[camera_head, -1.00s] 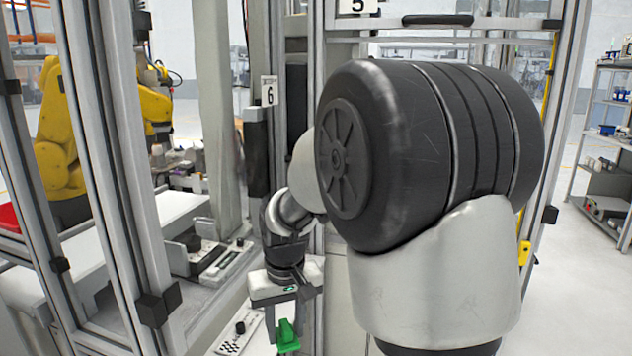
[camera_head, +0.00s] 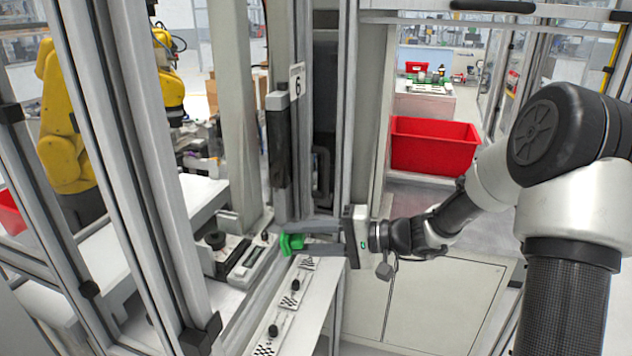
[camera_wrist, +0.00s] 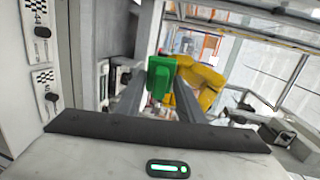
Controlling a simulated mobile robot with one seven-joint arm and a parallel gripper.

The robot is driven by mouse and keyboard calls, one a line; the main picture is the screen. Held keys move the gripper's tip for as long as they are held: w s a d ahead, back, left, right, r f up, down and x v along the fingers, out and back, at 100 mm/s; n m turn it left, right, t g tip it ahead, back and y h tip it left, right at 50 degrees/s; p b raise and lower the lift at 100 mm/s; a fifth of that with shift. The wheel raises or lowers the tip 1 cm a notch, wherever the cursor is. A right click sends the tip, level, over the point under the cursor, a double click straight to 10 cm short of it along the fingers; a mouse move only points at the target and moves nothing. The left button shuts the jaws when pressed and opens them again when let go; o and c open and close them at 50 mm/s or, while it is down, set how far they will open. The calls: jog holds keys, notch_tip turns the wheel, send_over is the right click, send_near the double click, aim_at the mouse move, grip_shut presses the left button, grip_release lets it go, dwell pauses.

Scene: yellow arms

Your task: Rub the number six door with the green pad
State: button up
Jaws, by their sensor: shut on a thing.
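My gripper (camera_head: 318,243) reaches in from the right, level, with its fingers pointing left in the head view. It is shut on the green pad (camera_head: 291,243), which sits at the fingertips. The pad also shows between the fingers in the wrist view (camera_wrist: 160,78). I cannot tell whether the pad touches any surface.
Below the gripper is a white shelf (camera_head: 318,300) with black knobs and checkered tags. Grey posts (camera_head: 135,150) stand at left, with a yellow robot arm (camera_head: 62,150) behind them. A red bin (camera_head: 433,146) stands behind my arm.

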aim_at(281, 175)
jog(key=w+d+r+m+t+p, duration=0.1)
jog(key=w+d+r+m+t, duration=0.25)
jog(key=w+r, duration=0.2)
jog(key=shift+n+y, duration=0.4)
jog(key=shift+n, duration=0.05)
jog(key=shift+w+a+r+p, duration=0.15)
jog(key=shift+w+a+p, duration=0.1)
jog(key=shift+a, duration=0.8)
jog(key=shift+w+a+r+p, duration=0.1)
jog(key=shift+w+a+p, duration=0.15)
jog(key=shift+a, duration=0.75)
jog(key=shift+w+a+r+p, duration=0.15)
jog(key=shift+a+p, duration=0.1)
jog(key=shift+a, duration=0.8)
jog(key=shift+b+x, duration=0.55)
jog(key=shift+x, duration=0.35)
